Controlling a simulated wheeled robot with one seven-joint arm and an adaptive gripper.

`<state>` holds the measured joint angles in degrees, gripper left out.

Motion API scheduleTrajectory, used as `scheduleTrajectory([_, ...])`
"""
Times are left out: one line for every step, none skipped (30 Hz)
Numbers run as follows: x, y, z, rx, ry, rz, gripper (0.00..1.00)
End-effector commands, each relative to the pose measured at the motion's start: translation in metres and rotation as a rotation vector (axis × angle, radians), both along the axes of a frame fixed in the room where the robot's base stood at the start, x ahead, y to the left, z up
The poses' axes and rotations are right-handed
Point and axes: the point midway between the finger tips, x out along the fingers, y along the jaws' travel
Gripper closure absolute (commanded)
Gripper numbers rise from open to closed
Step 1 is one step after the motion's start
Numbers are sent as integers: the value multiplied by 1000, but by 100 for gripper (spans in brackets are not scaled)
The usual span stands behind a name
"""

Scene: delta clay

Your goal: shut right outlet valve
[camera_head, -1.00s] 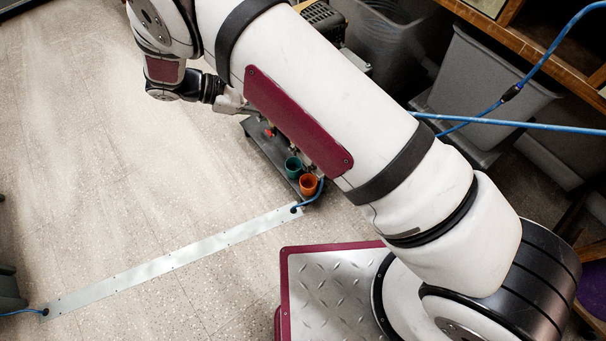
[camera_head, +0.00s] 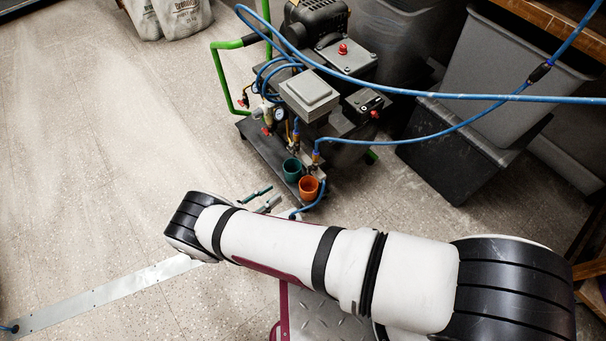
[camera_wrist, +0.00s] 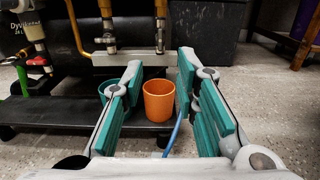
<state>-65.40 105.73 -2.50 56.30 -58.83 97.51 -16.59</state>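The compressor unit (camera_head: 310,95) stands on a dark base on the floor. Two brass outlet fittings at its front right show in the wrist view, a left one (camera_wrist: 107,28) and a right one (camera_wrist: 160,32). A small light lever (camera_wrist: 105,40) shows at the left fitting; I cannot make out the right fitting's handle clearly. A green cup (camera_head: 292,168) and an orange cup (camera_head: 308,187) stand below the fittings. My gripper (camera_wrist: 159,74) is open and empty, its teal fingers pointing at the unit, with the orange cup visible between them. In the head view my gripper (camera_head: 263,198) is just in front of the base.
Blue hoses (camera_head: 440,128) run from the unit, one low to the floor strip (camera_head: 110,292). A green pipe (camera_head: 220,75) and red handles (camera_head: 266,131) are on the unit's left. Grey bins (camera_head: 480,85) stand to the right.

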Motion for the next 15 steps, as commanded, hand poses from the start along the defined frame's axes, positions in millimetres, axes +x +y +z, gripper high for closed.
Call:
scheduleTrajectory([5,-7,1,-1,0,-3,72])
scheduleTrajectory([8,-11,1,0,0,-3,72])
scheduleTrajectory([11,-17,2,-2,1,-4,72])
scheduleTrajectory([14,-22,1,-1,0,-4,72])
scheduleTrajectory([18,-27,1,-1,2,-5,72])
scheduleTrajectory([22,-34,1,-1,0,-5,72])
scheduleTrajectory([25,-39,1,-2,1,-5,72])
scheduleTrajectory([29,-43,1,0,2,-5,72])
scheduleTrajectory([33,-50,1,-1,1,-6,72])
scheduleTrajectory([37,-55,1,-1,1,-5,72])
scheduleTrajectory([40,-60,0,0,1,-5,72])
scheduleTrajectory([44,-67,0,0,2,-6,72])
scheduleTrajectory([47,-71,0,-1,1,-5,72])
scheduleTrajectory([50,-75,0,-1,1,-4,72])
scheduleTrajectory([54,-80,0,1,1,-5,72])
